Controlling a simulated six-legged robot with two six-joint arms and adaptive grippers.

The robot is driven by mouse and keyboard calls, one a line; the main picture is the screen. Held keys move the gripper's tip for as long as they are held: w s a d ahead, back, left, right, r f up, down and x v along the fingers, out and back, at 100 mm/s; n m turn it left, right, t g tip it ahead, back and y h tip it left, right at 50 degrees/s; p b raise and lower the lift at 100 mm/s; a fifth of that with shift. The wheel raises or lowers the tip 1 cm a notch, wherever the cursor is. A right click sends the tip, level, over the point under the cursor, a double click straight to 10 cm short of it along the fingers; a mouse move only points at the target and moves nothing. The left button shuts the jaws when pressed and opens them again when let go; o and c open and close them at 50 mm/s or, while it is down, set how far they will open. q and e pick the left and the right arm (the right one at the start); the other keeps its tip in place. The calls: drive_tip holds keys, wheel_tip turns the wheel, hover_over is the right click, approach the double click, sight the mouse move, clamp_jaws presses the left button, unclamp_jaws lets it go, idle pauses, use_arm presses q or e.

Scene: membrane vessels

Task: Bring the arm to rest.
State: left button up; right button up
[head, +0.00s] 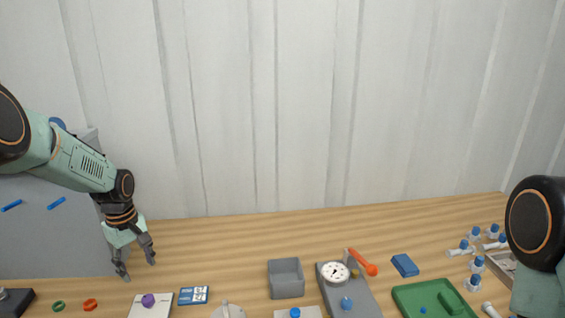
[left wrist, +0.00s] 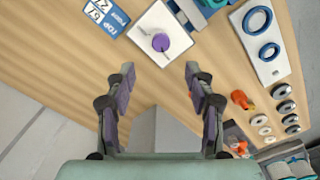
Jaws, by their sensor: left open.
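My left arm comes in from the left in the head view, and its left gripper (head: 134,268) hangs fingers-down over the left part of the wooden table (head: 210,240). The gripper is open and empty; the left wrist view shows its two fingers (left wrist: 160,80) spread apart with nothing between them. Below and to the right of it lies a white plate with a purple knob (head: 148,300), which also shows beyond the fingertips in the left wrist view (left wrist: 161,42). Part of my right arm (head: 537,225) shows at the right edge; its gripper is out of view.
A blue-and-white card (head: 193,295), a grey open box (head: 286,280), a grey base with a dial (head: 335,273), an orange-handled part (head: 363,263), a blue block (head: 405,265) and a green tray (head: 400,291) stand along the front. Several blue-capped bottles (head: 476,265) are at right. The table's back strip is clear.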

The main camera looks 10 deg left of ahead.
use_arm(q)
drive_tip(key=s+d+f+m, duration=0.2)
drive_tip(key=s+d+f, duration=0.2)
drive_tip(key=d, duration=0.1)
drive_tip(key=s+d+f+m, duration=0.2)
drive_tip(key=s+d+f, duration=0.2)
drive_tip(key=d+f, duration=0.1)
drive_tip(key=s+d+f+m+h, duration=0.1)
drive_tip(key=s+d+f+m, duration=0.1)
drive_tip(key=s+d+f, duration=0.2)
drive_tip(key=shift+d+f, duration=0.35)
drive_tip(key=shift+d, duration=0.45)
drive_tip(key=s+d+m+y, duration=0.1)
drive_tip(key=s+d+m, duration=0.25)
drive_tip(key=s, duration=0.85)
drive_tip(key=s+d+m, duration=0.3)
drive_tip(key=s+m, duration=0.1)
drive_tip(key=s, duration=0.8)
wheel_tip(320, 180, down, 23)
drive_tip(key=b, duration=2.2)
drive_tip(key=shift+w+f+n, duration=0.15)
drive_tip(key=shift+w+n, duration=0.2)
drive_tip(key=shift+w, duration=0.1)
